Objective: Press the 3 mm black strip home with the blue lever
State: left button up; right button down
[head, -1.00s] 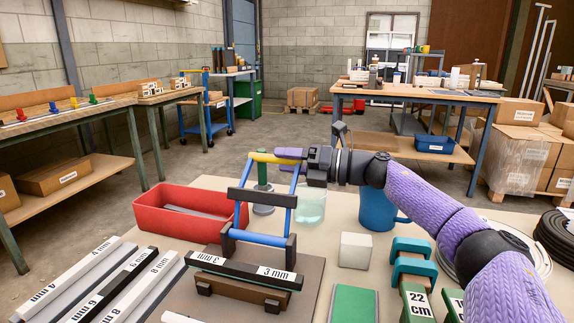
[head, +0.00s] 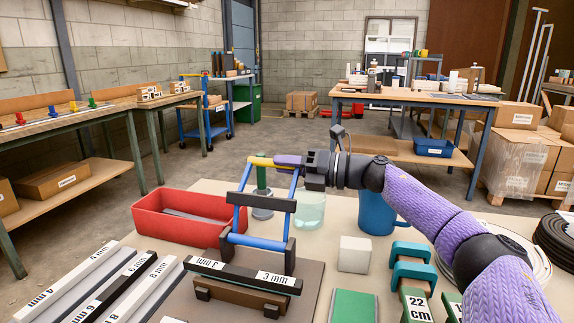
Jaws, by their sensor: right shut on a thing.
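The blue lever (head: 258,243) is a frame with two blue side arms, a dark crossbar and a yellow handle (head: 259,162) on top. It stands raised, leaning a little. My right gripper (head: 288,161) is shut on the right part of the yellow handle, its purple fingers hiding that part. The black strip (head: 232,272), with 3 mm labels at both ends, lies across a brown block in front of the lever's foot. I cannot tell how deep it sits. My left gripper is not in view.
A red bin (head: 172,228) stands behind left, and labelled bars (head: 82,277) lie at the left. A clear beaker (head: 310,211), blue mug (head: 376,213), pale cube (head: 354,254), green pad (head: 353,306) and teal-handled clamp (head: 408,262) stand right of the press.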

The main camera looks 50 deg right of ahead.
pick_arm(q)
jog(key=shift+w, duration=0.1)
jog(key=shift+w+f, duration=0.1)
jog(key=shift+w, duration=0.25)
jog(key=shift+s, duration=0.5)
jog(key=shift+a, duration=0.1)
